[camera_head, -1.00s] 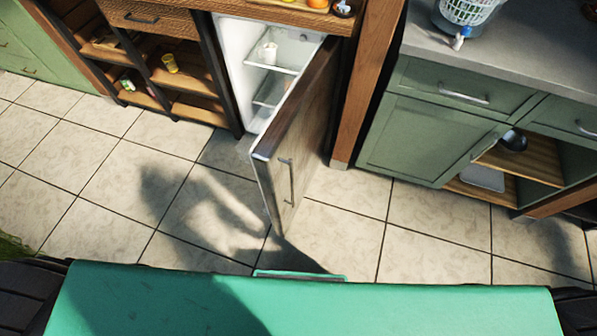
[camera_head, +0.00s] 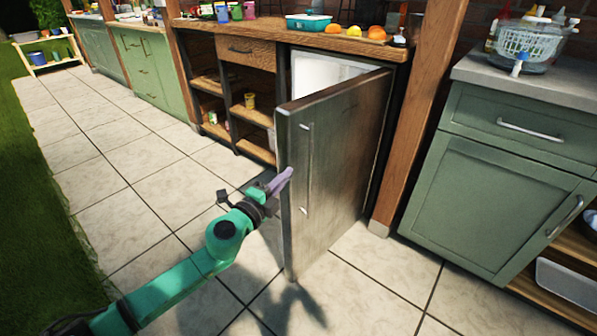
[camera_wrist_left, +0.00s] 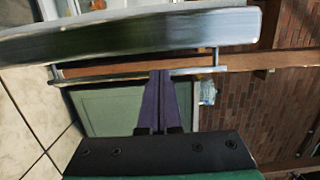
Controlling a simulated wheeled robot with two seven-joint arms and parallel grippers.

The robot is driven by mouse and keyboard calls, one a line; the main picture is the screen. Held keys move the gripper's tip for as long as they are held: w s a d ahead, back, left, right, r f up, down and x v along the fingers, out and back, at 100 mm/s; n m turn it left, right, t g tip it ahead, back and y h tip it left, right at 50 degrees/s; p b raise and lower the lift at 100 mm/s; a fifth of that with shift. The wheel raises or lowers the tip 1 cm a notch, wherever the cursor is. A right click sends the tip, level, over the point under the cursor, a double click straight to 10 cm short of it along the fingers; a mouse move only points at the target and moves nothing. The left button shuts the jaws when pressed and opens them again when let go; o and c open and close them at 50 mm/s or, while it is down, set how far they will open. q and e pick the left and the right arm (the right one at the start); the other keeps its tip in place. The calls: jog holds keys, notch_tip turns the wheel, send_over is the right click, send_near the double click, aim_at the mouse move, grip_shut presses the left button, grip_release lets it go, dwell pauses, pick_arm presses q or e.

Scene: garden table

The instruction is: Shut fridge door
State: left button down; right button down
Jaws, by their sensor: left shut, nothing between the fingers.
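The fridge door (camera_head: 345,150) stands open, swung out from the fridge (camera_head: 318,68), whose white inside shows above it. The door has a vertical metal handle (camera_head: 306,170) on its outer face. My left gripper (camera_head: 284,180) has purple fingers pressed together, empty, at the door's free left edge. In the left wrist view the shut fingers (camera_wrist_left: 158,80) point toward the door edge (camera_wrist_left: 140,35) and overlap the handle bar (camera_wrist_left: 110,77); I cannot tell whether they touch. My right gripper is in neither view.
Wooden shelves (camera_head: 245,125) stand left of the fridge. The counter above holds fruit (camera_head: 354,31) and a teal container (camera_head: 308,22). A wooden post (camera_head: 415,120) and green cabinet (camera_head: 490,170) stand to the right. Tiled floor (camera_head: 130,180) is open to the left.

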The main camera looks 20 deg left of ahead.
aim_at(298, 165)
pick_arm(q)
jog(key=x, duration=0.6)
jog(key=shift+d, duration=0.15)
